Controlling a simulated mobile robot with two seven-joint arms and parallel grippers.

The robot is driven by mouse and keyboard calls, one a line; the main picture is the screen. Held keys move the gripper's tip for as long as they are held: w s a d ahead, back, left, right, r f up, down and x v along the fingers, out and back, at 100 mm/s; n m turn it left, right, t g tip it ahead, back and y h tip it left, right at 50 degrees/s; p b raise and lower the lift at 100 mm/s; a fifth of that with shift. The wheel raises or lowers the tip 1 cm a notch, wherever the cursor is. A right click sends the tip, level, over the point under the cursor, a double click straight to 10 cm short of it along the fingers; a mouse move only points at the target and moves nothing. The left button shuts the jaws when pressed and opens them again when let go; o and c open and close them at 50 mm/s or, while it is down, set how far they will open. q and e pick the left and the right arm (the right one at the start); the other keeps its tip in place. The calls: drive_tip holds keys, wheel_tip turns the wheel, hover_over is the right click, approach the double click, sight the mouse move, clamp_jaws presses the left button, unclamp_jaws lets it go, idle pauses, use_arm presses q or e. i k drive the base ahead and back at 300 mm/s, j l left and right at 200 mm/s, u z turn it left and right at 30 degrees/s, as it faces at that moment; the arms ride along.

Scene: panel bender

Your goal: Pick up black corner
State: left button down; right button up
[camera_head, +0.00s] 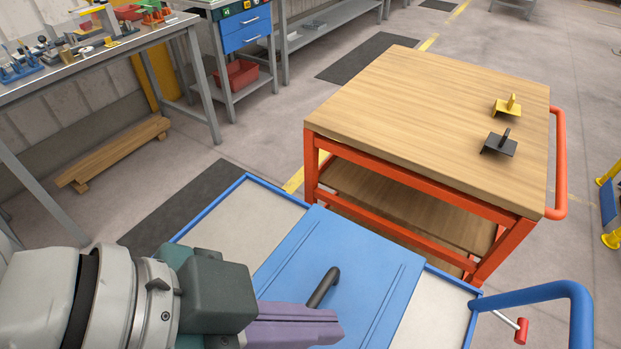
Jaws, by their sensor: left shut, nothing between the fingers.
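The black corner (501,144) is a small bracket-like piece with an upright tab. It lies on the wooden top of the orange cart (430,110), near that cart's right side. My left gripper (338,328) comes in from the lower left, with purple fingers shut and nothing between them. It is over the blue cart, well apart from the black corner. My right gripper is not in view.
A similar yellow corner (507,106) lies just behind the black one. A blue panel with a black handle (323,287) lies on the blue cart below my gripper. The orange cart's handle (560,165) rises at right. Most of the wooden top is clear.

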sight(499, 142)
drive_tip(key=i+l+z, duration=0.2)
drive_tip(key=i, duration=0.25)
drive_tip(key=i+l+z, duration=0.2)
drive_tip(key=i+l, duration=0.2)
drive_tip(key=i+l+z, duration=0.15)
drive_tip(key=i, duration=0.35)
